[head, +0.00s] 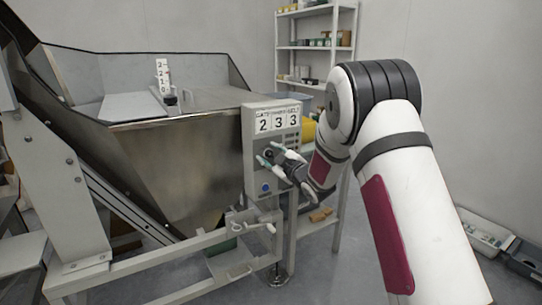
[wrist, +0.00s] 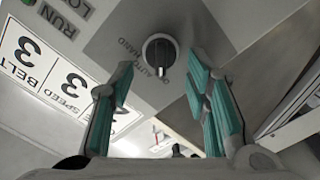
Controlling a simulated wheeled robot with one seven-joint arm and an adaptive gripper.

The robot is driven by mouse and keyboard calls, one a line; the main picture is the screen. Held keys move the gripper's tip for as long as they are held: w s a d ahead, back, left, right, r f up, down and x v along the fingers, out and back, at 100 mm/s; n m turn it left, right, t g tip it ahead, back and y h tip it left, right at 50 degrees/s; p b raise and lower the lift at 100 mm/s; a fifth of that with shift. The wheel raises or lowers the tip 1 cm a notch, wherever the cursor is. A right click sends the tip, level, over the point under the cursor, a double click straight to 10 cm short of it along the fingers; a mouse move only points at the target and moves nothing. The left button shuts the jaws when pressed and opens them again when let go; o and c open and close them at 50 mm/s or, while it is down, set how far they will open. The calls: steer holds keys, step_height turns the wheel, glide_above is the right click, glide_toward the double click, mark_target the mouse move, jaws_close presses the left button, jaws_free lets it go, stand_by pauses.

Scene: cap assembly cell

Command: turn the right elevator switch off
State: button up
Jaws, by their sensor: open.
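A black rotary switch (wrist: 160,52) with a pale pointer line sits on a grey panel in the wrist view. Small lettering beside it seems to include AUTO and HAND; the pointer faces the bottom of the picture, and I cannot tell which label it marks. My gripper (wrist: 160,68) is open, with one teal-padded finger on each side below the switch, apart from it. In the head view my gripper (head: 267,156) is at the front of the grey control box (head: 252,172) and hides part of its face. No label naming the elevator is readable.
Number cards (head: 278,121) reading 2, 3, 3 top the control box. A blue button (head: 265,188) sits below my gripper. A large metal hopper (head: 180,165) stands left of the box. A green RUN indicator (wrist: 28,3) is near the wrist picture's corner.

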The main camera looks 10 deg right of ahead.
steer(key=shift+s, duration=0.1)
steer(key=v, duration=1.2)
